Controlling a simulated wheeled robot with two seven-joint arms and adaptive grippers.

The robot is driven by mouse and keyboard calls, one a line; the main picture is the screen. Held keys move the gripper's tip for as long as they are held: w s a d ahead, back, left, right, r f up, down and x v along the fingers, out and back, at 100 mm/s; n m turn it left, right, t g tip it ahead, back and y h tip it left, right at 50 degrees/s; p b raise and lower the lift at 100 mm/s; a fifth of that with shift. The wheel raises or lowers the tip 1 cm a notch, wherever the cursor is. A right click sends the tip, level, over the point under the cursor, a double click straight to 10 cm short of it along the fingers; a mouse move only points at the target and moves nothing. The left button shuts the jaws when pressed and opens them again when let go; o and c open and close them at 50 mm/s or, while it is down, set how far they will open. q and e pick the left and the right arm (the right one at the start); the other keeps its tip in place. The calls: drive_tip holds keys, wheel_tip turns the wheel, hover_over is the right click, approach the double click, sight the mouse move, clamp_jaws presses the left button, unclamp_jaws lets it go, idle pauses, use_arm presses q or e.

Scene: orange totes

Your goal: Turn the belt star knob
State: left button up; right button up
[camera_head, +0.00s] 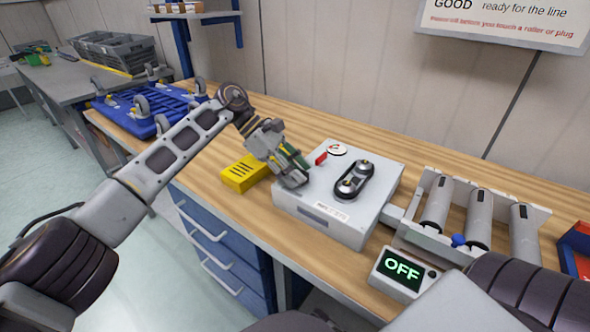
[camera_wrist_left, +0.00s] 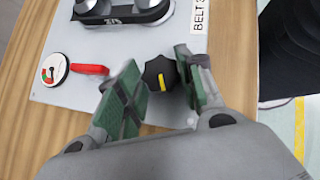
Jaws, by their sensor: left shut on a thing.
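The black star knob (camera_wrist_left: 160,74) with a yellow mark shows between the green-padded fingers of my left gripper (camera_wrist_left: 158,66) in the left wrist view. The fingers are shut on it. The knob sits on the light grey belt unit (camera_head: 322,220), near the "BELT 3" label (camera_wrist_left: 200,15). In the head view my left gripper (camera_head: 291,168) comes down on the unit's left side and hides the knob. The unit's top also carries a belt on two pulleys (camera_head: 353,180), a round dial (camera_head: 338,150) and a red lever (camera_head: 321,159). My right gripper is out of sight.
A yellow block (camera_head: 243,174) lies just left of the unit. A roller conveyor (camera_head: 478,213) and a display reading OFF (camera_head: 400,270) stand to the right. A blue pallet with casters (camera_head: 152,107) is at the back left. Bare wood shows behind the unit.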

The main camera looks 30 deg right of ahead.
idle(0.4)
use_arm(q)
drive_tip(key=o, duration=1)
drive_tip(key=shift+v, duration=6.05)
